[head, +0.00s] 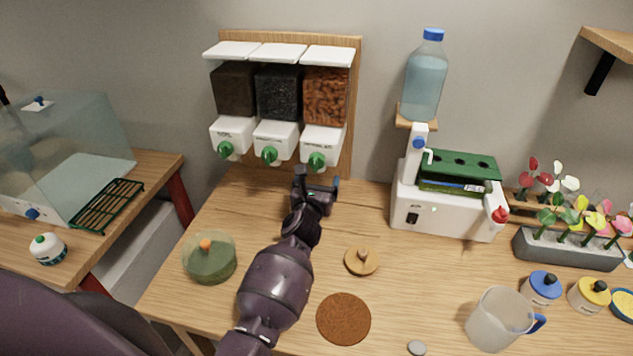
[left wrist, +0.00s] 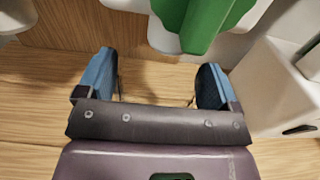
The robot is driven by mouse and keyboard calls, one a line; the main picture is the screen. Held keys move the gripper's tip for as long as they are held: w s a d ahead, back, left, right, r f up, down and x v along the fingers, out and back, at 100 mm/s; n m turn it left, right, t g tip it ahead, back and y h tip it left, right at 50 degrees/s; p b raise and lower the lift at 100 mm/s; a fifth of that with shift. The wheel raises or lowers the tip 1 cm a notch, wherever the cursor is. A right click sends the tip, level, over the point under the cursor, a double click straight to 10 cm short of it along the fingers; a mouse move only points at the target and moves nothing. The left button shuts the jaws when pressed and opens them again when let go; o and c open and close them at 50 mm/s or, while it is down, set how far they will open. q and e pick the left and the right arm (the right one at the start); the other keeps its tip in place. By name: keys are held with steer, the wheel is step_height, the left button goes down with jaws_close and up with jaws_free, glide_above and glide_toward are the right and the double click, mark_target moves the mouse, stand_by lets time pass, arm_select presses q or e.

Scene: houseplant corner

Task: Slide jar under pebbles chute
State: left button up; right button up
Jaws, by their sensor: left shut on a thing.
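The wall dispenser has three hoppers; the right one (head: 326,95) holds orange-brown pebbles, above a white chute (head: 321,142) with a green knob (head: 318,160). My left gripper (head: 316,184) is low over the table, just below and in front of this right chute. In the left wrist view its blue-tipped fingers (left wrist: 155,85) stand apart, shut on what seems to be the clear jar, which barely shows between them. The green knob (left wrist: 205,22) is above and slightly right of the fingers there. The jar's rim and base are hard to make out. My right gripper is not in view.
A green-filled glass bowl (head: 210,258) stands left of my arm. A wooden lid (head: 362,261) and a round brown mat (head: 343,318) lie to its right. A white machine (head: 445,205) with a bottle (head: 425,75) stands right of the dispenser. A clear pitcher (head: 497,318) is front right.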

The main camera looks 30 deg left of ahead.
arm_select(q)
steer(key=o, duration=0.8)
steer(key=shift+o, duration=0.7)
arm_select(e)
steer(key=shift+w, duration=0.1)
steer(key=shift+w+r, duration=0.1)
arm_select(q)
steer(key=v, duration=1)
steer(key=shift+s+d, duration=0.15)
steer(key=shift+s, duration=0.2)
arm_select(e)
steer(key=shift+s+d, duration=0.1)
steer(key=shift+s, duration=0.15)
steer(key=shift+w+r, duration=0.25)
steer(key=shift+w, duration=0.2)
